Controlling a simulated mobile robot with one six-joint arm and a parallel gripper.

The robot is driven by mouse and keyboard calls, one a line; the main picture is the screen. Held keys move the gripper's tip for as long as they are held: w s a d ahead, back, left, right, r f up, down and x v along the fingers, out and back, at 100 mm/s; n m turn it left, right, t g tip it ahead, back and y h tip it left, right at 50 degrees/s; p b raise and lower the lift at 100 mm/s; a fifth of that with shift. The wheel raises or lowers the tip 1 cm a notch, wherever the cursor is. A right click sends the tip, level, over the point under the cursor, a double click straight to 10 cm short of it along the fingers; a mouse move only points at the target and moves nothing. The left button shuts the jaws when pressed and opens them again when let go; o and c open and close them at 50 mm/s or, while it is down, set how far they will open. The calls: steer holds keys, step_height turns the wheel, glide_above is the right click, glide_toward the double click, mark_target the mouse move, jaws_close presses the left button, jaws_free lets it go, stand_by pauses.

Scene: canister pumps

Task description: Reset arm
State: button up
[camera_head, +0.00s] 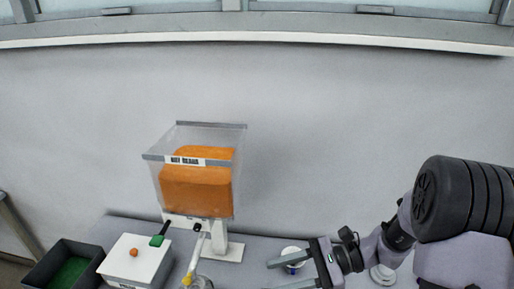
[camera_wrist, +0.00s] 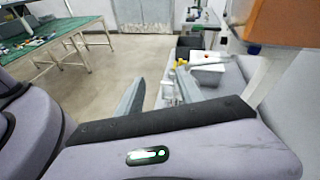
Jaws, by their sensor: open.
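My gripper (camera_head: 279,275) is open and empty at the lower right of the head view, its two fingers pointing left over the grey bench. In the wrist view, the fingers of my gripper (camera_wrist: 153,95) stand apart with nothing between them. A white cup (camera_head: 292,258) with a blue mark is just behind the fingers in the head view; I cannot tell whether they touch. A clear hopper (camera_head: 238,170) labelled in black capitals, with an orange block of material in it, stands on a white stand to the left of my gripper.
Left of the hopper stand are a white box (camera_head: 150,262) with a green-and-black tool (camera_head: 157,240) and a small orange ball (camera_head: 134,252) on it, and a dark bin (camera_head: 45,265). A yellow-tipped pump (camera_head: 187,280) stands in front. A green table (camera_wrist: 60,40) stands across the floor.

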steer(key=s+d+n+t+h+b, duration=0.2)
steer(key=s+n+t+h+b, duration=0.1)
steer(key=s+n+h+b, duration=0.1)
steer(key=s+d+r+n+t+h+b, duration=0.1)
steer(key=s+n+t+h+b, duration=0.3)
steer(key=s+h, duration=0.4)
steer(key=s+d+n+b, duration=0.1)
steer(key=n, duration=0.1)
steer(key=shift+s+d+n+h+b, duration=0.3)
steer(key=shift+s+d+h, duration=0.05)
steer(key=shift+h, duration=0.05)
stand_by(1.9)
